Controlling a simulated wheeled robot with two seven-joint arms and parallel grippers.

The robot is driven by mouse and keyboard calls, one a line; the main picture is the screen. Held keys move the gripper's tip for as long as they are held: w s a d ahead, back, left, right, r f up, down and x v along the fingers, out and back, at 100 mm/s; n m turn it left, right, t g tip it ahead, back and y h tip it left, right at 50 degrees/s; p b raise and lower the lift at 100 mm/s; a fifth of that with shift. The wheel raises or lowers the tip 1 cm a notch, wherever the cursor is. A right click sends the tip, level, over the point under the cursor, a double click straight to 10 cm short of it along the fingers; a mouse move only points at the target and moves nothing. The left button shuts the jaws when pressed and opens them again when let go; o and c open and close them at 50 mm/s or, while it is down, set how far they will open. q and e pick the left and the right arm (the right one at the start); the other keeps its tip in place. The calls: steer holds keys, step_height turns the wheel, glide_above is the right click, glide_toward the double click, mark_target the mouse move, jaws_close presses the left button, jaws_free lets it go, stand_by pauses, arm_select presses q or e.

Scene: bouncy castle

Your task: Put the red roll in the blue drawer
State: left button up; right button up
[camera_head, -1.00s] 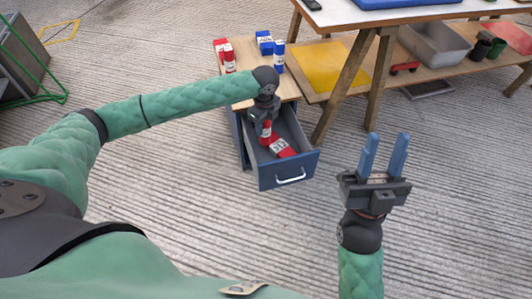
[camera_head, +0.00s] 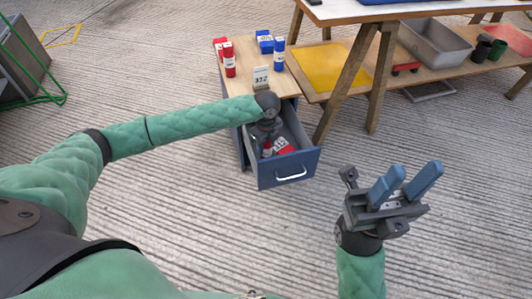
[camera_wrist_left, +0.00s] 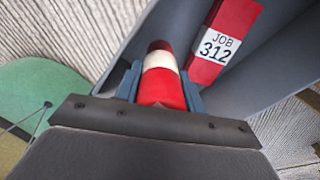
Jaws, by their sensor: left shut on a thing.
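The blue drawer (camera_head: 270,180) is pulled out of a small cabinet with a wooden top. My left gripper (camera_head: 267,146) is inside the drawer opening, pointing down. It is shut on the red roll (camera_wrist_left: 163,85), which has a white band and sits between the blue fingers in the left wrist view. In the head view the roll is mostly hidden by the gripper. I cannot tell whether the roll touches the drawer floor. A red item labelled JOB 312 (camera_wrist_left: 222,45) lies beside it in the drawer. My right gripper (camera_head: 408,178) is open and empty, right of the drawer.
On the cabinet top (camera_head: 240,80) stand another red roll (camera_head: 229,60), a blue box (camera_head: 265,42), a blue roll (camera_head: 279,55) and a 312 card (camera_head: 261,77). A trestle table (camera_head: 380,55) with a loaded lower shelf stands right. The floor in front is clear.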

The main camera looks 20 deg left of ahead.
mark_target(266, 152)
arm_select(q)
step_height(266, 152, down, 4)
steer(key=shift+f+b, duration=0.1)
steer(key=shift+b, duration=0.45)
steer(key=o, duration=0.8)
steer(key=shift+c, duration=0.2)
